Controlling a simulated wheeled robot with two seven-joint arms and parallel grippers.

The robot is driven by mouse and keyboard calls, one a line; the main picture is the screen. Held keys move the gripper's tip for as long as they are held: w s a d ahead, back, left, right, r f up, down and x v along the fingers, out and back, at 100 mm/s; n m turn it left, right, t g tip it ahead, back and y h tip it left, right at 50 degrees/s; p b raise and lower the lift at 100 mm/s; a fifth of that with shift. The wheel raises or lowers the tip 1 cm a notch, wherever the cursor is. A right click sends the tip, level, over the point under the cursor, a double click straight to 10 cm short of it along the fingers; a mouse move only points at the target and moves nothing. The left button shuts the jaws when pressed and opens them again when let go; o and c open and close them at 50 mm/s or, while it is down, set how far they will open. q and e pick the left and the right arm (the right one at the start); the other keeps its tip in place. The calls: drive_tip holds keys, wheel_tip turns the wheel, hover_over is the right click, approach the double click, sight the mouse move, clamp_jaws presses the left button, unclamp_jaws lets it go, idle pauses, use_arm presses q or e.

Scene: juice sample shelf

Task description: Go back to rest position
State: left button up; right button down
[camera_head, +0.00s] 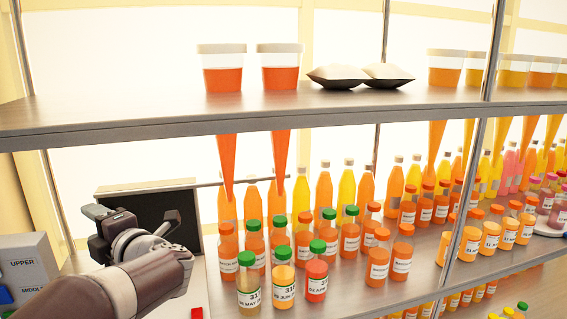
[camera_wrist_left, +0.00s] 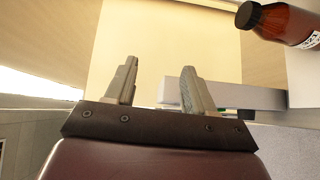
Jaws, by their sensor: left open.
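My left gripper (camera_head: 97,212) is at the left of the head view, with its arm coming in from the lower left. It is raised in front of a dark panel (camera_head: 150,217) and left of the juice bottles. In the left wrist view its two fingers (camera_wrist_left: 158,82) stand apart with nothing between them. My right gripper is in neither view.
A shelf (camera_head: 130,115) carries cups and dark packets above. Below, several juice bottles with green caps (camera_head: 283,286) and orange caps (camera_head: 378,262) stand in rows. A grey box (camera_head: 30,268) is at lower left. A brown bottle (camera_wrist_left: 285,22) shows in the wrist view.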

use_arm(q)
drive_tip(key=w+d+f+m+t+h, duration=0.45)
drive_tip(key=w+d+m+h, duration=0.2)
drive_tip(key=m, duration=0.25)
drive_tip(key=s+d+f+m+h+b, duration=0.1)
drive_tip(key=d+f+m+h+b, duration=0.1)
drive_tip(key=d+f+m+h, duration=0.65)
drive_tip(key=s+d+f+m+g+b, duration=0.1)
drive_tip(key=s+f+m+g+b, duration=0.3)
drive_tip(key=s+f, duration=0.7)
drive_tip(key=s+d+f+m+g+b, duration=0.1)
drive_tip(key=s+f+m+g+b, duration=0.3)
drive_tip(key=f, duration=1.2)
drive_tip(key=s+m+g, duration=0.4)
drive_tip(key=s, duration=0.3)
drive_tip(key=shift+s+f, duration=0.2)
drive_tip(key=shift+s, duration=0.05)
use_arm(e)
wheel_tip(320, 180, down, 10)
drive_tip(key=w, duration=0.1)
